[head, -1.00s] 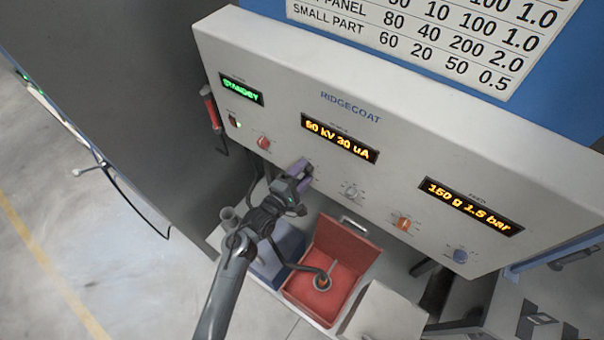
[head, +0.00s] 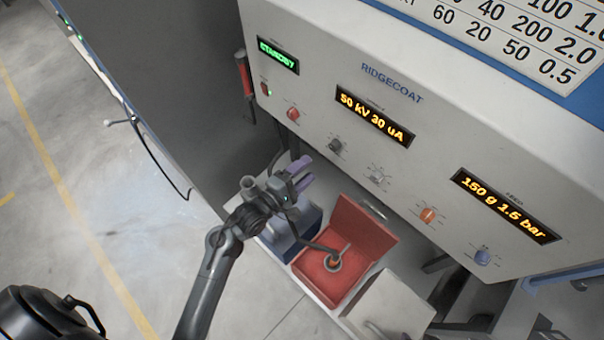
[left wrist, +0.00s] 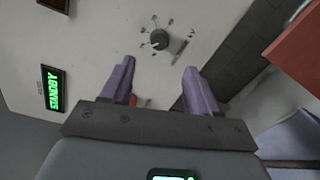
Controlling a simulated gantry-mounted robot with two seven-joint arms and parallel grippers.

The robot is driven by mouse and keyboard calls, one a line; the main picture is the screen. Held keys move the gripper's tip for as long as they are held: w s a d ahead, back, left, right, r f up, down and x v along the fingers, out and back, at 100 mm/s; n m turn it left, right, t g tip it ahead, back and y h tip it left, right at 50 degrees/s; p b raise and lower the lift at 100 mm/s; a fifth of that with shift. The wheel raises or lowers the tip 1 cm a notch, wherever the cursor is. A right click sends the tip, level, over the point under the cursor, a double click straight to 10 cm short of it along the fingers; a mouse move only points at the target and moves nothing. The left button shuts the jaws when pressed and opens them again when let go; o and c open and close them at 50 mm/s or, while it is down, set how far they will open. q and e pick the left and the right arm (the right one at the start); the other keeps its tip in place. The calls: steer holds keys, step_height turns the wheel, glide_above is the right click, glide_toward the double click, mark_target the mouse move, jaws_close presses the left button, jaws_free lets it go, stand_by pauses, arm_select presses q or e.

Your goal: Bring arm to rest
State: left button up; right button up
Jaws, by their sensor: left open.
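My left gripper (head: 299,172) is open and empty, its purple fingers apart, in front of and below the control panel (head: 300,95). In the left wrist view its fingers (left wrist: 158,85) point toward the panel face, with a dark knob (left wrist: 160,39) beyond the gap and not touched. The same dark knob (head: 335,146) shows above the gripper in the head view. My left arm (head: 215,260) reaches up from the bottom edge. My right gripper is not in view.
The panel also has a red knob (head: 293,113), an orange knob (head: 428,215) and a blue knob (head: 482,257). Below it are a red bin (head: 318,265), a blue bin (head: 300,220) and a pale box (head: 390,305). Open floor (head: 110,190) lies to the left.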

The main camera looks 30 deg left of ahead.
arm_select(q)
steer(key=shift+s+a, duration=0.1)
steer(key=shift+s, duration=0.3)
steer(key=s+f+m+g+y, duration=0.2)
steer(key=s+m+g, duration=0.4)
steer(key=s+m, duration=0.4)
steer(key=s+a+f+m+g+y, duration=0.1)
steer(key=s+f+m+g+y, duration=0.1)
steer(key=s+m+g, duration=0.5)
steer(key=s+m, duration=0.3)
steer(key=s, duration=0.2)
steer(key=shift+s+a+p, duration=0.2)
steer(key=shift+p, duration=0.1)
